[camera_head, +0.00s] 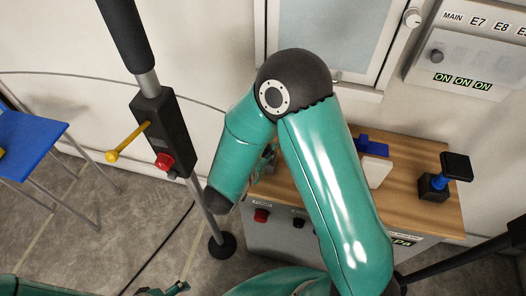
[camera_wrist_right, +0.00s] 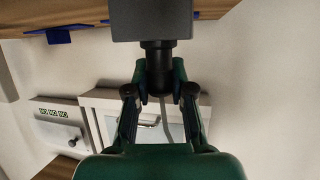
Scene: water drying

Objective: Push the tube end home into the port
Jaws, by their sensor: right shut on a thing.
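In the right wrist view my right gripper (camera_wrist_right: 160,88) is shut on a black cylindrical tube end (camera_wrist_right: 159,62), with a finger on each side. A thin grey tube (camera_wrist_right: 165,122) trails from it between the fingers. The tube end meets the face of a dark grey block (camera_wrist_right: 152,18); its port is hidden, so I cannot tell how deep the tube end sits. In the head view my right arm covers most of that gripper and the tube end. A small part of what looks like my left gripper (camera_head: 166,290) shows at the bottom edge, its jaws unclear.
A wooden-topped bench (camera_head: 405,193) carries a blue and white part (camera_head: 375,165) and a black-capped blue part (camera_head: 450,178). A black post (camera_head: 162,125) with a yellow lever and red knob stands left of my arm. A blue stool (camera_head: 25,145) is far left.

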